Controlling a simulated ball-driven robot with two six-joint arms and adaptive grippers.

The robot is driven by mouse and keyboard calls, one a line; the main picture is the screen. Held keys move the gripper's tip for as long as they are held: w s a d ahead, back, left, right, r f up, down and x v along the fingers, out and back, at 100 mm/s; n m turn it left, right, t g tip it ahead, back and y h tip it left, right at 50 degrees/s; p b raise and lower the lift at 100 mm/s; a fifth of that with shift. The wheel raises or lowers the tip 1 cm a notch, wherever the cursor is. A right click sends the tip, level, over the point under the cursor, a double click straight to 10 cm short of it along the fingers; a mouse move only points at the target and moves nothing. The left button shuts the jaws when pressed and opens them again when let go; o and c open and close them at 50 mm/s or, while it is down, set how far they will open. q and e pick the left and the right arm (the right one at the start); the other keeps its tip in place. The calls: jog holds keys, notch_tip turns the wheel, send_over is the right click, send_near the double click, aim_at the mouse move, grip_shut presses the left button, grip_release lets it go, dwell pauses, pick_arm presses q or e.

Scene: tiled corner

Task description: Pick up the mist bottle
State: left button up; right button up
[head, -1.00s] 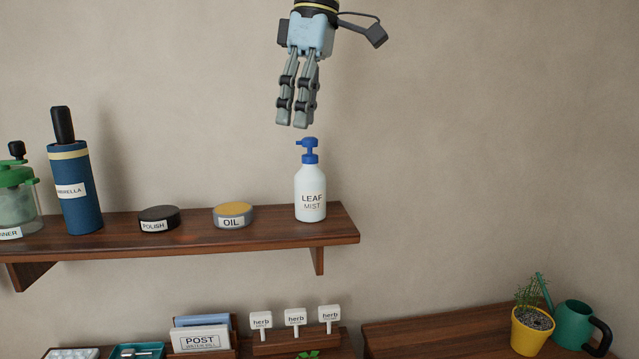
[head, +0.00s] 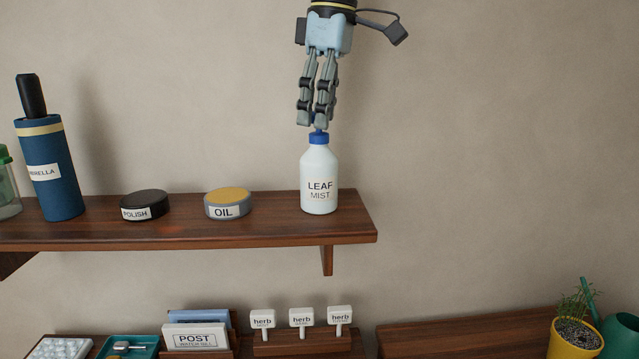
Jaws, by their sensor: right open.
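The mist bottle (head: 319,178) is white with a blue top and a "LEAF MIST" label. It stands upright near the right end of the wooden wall shelf (head: 270,232). My right gripper (head: 313,124) points down from above, directly over the bottle. I cannot tell whether the fingertips touch the pump. The bottle still rests on the shelf. My left gripper is not in view.
On the shelf, left of the bottle, are an oil tin (head: 228,203), a polish tin (head: 145,205), a blue umbrella holder (head: 50,170) and a green-lidded jar (head: 6,185). Below are herb markers (head: 301,318), a post box (head: 196,337) and a yellow plant pot (head: 573,341). The wall right of the bottle is clear.

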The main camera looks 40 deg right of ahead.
aim_at(319, 133)
jog(key=f, duration=0.3)
jog(key=shift+a+f+p, duration=0.2)
jog(key=shift+f+p, duration=0.15)
jog(key=shift+p, duration=0.05)
jog(key=shift+w+d+f, duration=0.1)
jog(key=shift+w+f, duration=0.1)
jog(key=shift+f, duration=0.3)
jog(key=shift+s, duration=0.15)
jog(key=shift+c, duration=1.3)
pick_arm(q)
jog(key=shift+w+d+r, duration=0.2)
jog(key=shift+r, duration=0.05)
pick_arm(e)
grip_shut()
